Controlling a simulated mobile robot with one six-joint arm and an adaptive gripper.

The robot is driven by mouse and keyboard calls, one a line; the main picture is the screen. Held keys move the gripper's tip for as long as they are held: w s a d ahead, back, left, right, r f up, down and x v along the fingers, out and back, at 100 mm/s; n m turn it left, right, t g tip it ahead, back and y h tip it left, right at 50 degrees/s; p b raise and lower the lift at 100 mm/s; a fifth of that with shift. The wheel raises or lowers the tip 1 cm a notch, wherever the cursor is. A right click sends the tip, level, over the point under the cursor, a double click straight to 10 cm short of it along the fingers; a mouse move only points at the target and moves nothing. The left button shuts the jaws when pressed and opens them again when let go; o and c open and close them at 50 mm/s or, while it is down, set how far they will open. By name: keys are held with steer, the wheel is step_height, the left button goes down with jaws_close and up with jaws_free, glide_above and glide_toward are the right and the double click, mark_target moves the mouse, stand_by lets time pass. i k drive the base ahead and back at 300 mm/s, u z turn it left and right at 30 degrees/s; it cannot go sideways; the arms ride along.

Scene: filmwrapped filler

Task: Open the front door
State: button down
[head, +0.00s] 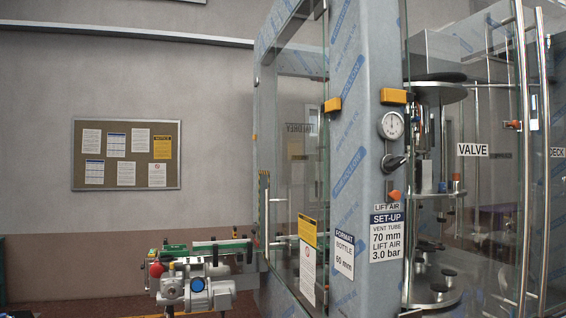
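A filling machine has a grey frame post (350,150) with blue-printed protective film on it. To the right of the post is a large clear glass door (490,230) with long vertical metal bar handles (543,150) near the right edge of the view. Orange-yellow blocks (394,96) sit at the post's edges. Another glass panel (300,100) is left of the post. I cannot tell for sure whether the glass door is fully shut. My gripper is not in view.
A gauge (394,125), a black-handled valve (393,163) and a set-up sign (386,235) are on the post. A conveyor with a grey motor (195,290) juts out at the lower left. A notice board (126,154) hangs on the wall.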

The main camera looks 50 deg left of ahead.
mark_target(310, 288)
steer(key=u, duration=0.15)
steer(key=k, duration=0.1)
steer(key=u, duration=1.55)
steer(key=i, duration=1.2)
